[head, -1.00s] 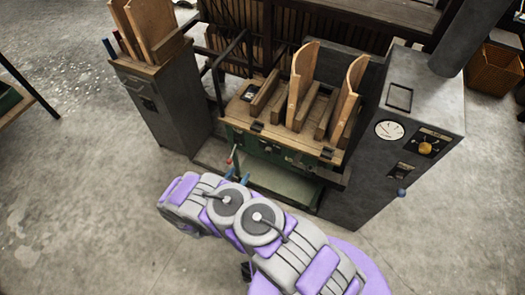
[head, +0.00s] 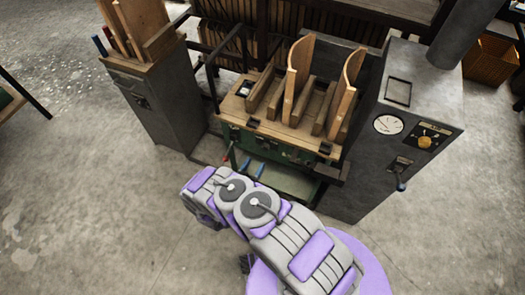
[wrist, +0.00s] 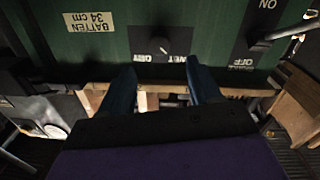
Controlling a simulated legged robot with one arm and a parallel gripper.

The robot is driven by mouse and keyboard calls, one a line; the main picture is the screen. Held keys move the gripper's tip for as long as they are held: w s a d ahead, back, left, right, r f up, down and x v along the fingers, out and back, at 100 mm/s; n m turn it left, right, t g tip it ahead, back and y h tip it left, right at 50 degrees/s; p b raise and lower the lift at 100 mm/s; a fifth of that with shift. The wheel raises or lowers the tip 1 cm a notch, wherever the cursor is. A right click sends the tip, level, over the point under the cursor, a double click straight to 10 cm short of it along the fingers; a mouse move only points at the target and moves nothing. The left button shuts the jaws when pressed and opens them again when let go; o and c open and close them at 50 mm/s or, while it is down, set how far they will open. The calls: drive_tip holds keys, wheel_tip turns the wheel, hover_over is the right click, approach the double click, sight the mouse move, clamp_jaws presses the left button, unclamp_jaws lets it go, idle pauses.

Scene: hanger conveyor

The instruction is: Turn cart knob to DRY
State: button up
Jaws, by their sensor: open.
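The cart (head: 240,137) has a green front below a wooden top. In the wrist view its green panel (wrist: 215,25) carries a dark round knob (wrist: 152,42) on a black plate, with a pale pointer mark aimed toward the lower right. One label reads roughly WET; the lettering left of it is hard to read, and I cannot tell the setting. My gripper (wrist: 163,88) is open and empty, its blue fingers apart below the knob, not around it. In the head view my gripper (head: 253,168) is low in front of the cart; the knob is not discernible there.
An ON/OFF switch (wrist: 259,42) sits right of the knob, and a BATTEN 34 cm label (wrist: 90,21) left. A grey cabinet (head: 372,165) with gauge, yellow knob (head: 425,142) and lever (head: 401,182) stands right of the cart. Another cabinet (head: 160,100) stands left. Floor in front is clear.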

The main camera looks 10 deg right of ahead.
sight(264, 149)
drive_tip(key=x, duration=0.8)
drive_tip(key=shift+w, duration=0.15)
drive_tip(key=shift+c, duration=0.4)
drive_tip(key=c, duration=1)
drive_tip(key=shift+o, duration=0.2)
